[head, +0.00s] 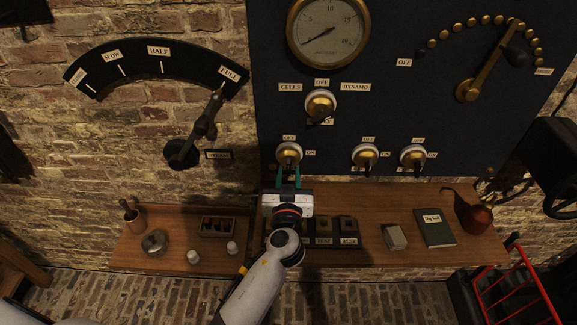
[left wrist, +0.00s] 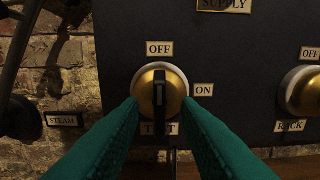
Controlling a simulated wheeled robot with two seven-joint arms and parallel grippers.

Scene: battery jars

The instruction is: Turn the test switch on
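The test switch (head: 288,152) is a round brass knob with a white rim, low on the dark panel. In the left wrist view the brass knob (left wrist: 174,88) has a black handle (left wrist: 159,92) standing upright, in line with the OFF label above it. The ON label (left wrist: 203,90) is to its right. The TEST label (left wrist: 148,129) below is partly covered by the handle. My left gripper (head: 289,172) is open, its teal fingers on either side of the knob's lower part. I cannot tell whether they touch it. My right gripper is not in view.
Two similar switches (head: 365,155) (head: 413,156) are to the right, with a larger supply switch (head: 320,103) above. A lever (head: 205,128) stands at the left. The wooden shelf (head: 375,190) below holds jars, a notebook (head: 434,227) and small items.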

